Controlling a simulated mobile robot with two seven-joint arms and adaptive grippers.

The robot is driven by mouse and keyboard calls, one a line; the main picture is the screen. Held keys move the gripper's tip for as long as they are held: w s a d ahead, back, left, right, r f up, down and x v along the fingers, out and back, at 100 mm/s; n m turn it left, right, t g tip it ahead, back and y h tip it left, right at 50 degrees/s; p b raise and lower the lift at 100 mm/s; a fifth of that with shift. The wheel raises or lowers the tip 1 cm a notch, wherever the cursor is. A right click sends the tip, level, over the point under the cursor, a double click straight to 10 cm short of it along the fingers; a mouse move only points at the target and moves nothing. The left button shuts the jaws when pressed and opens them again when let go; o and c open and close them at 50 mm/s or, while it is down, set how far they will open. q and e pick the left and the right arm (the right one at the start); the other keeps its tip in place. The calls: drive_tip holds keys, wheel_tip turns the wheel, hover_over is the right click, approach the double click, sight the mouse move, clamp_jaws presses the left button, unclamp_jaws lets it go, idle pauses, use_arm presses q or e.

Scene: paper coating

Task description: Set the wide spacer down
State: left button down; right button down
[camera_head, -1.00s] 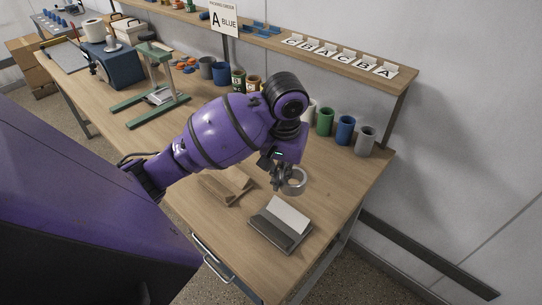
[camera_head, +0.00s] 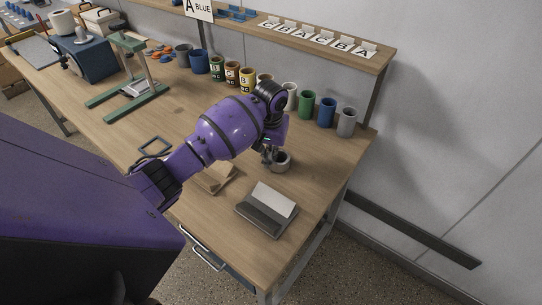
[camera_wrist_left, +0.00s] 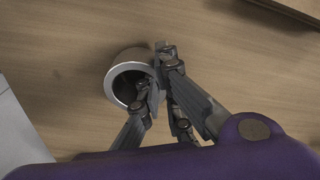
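The wide spacer is a short grey ring (camera_head: 284,164), beside the purple wrist in the head view. It also shows in the left wrist view as a pale round rim with a dark hollow (camera_wrist_left: 125,67). My left gripper (camera_head: 268,156) is at its left side in the head view. In the left wrist view the left gripper's fingers (camera_wrist_left: 157,83) pinch the ring's wall, one finger reaching over the rim into the opening. The ring's opening faces up, at or just above the wooden table; I cannot tell whether it touches. My right gripper does not show.
A grey tray with a white sheet (camera_head: 267,207) lies in front of the ring. A wooden block (camera_head: 217,181) lies to its left. Several cups, including a grey one (camera_head: 346,122), stand along the back. Bare table (camera_head: 318,165) lies to the ring's right.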

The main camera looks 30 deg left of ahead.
use_arm(q)
drive_tip(key=shift+f, duration=0.15)
drive_tip(key=c, duration=2)
unclamp_jaws()
drive_tip(key=shift+f, duration=0.15)
drive_tip(key=r, duration=0.8)
drive_tip(key=s+r, duration=0.1)
drive_tip(key=r, duration=0.3)
drive_tip(key=shift+d+r, duration=0.15)
drive_tip(key=shift+d, duration=0.1)
